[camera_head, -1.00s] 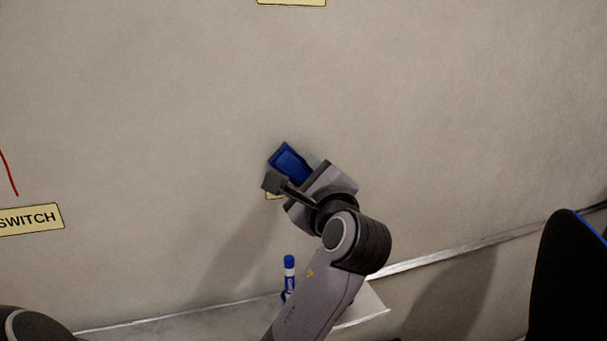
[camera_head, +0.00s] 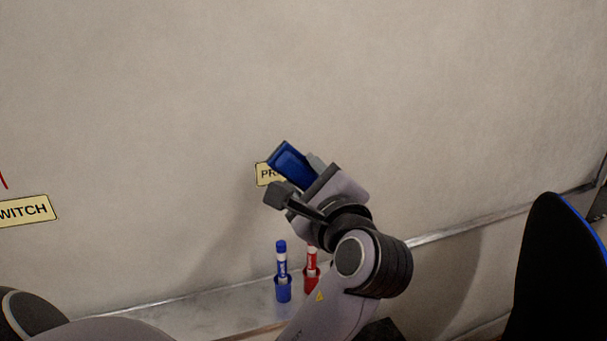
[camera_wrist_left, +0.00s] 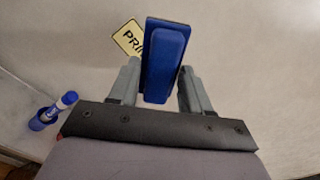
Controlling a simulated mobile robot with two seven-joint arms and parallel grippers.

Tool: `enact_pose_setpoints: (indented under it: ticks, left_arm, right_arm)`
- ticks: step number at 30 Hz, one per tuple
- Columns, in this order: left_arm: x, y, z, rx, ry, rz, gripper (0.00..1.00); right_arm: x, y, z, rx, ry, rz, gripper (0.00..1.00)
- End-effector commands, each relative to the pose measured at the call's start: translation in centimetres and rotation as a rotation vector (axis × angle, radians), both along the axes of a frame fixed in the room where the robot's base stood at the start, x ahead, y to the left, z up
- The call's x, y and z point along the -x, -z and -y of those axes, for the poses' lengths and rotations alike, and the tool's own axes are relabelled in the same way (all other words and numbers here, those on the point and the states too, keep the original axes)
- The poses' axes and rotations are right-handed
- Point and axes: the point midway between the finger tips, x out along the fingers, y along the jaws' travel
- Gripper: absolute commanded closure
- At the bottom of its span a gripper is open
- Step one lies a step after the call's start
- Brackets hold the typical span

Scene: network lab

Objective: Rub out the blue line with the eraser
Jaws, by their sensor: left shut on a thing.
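The blue eraser (camera_head: 289,160) is held by my left gripper (camera_head: 303,176) in front of the pale whiteboard (camera_head: 150,100). It also shows in the left wrist view (camera_wrist_left: 165,60), tilted between the two grey fingers of the shut gripper (camera_wrist_left: 160,85). I cannot tell whether the eraser touches the board. It covers part of a yellow label (camera_head: 264,174) that begins "PR". No blue line shows in either view. My right gripper is not in view.
A ledge (camera_head: 200,312) runs below the board, with a blue marker (camera_head: 282,270) and a red marker (camera_head: 311,268) upright in holders. A "SWITCH" label (camera_head: 25,211) and a red line (camera_head: 3,181) are at the left edge. A black chair back (camera_head: 555,270) stands at right.

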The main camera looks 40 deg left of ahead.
Motion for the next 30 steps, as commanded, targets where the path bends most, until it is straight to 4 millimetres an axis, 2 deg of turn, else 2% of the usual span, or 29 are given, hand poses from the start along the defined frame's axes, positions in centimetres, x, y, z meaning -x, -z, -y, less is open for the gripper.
enact_pose_setpoints:
  ticks: [7, 18, 30]
  left_arm:
    - [0.1, 0.0, 0.3, 0.000, 0.001, 0.000, 0.76]
    - [1.3, 0.0, 2.7, 0.000, 0.001, 0.000, 0.76]
    - [1.4, 0.0, 2.7, -0.001, 0.001, 0.000, 0.76]
  right_arm:
    - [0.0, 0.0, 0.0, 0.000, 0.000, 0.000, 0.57]
    - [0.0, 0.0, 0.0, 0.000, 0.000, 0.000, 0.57]
    - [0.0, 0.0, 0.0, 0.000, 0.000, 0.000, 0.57]
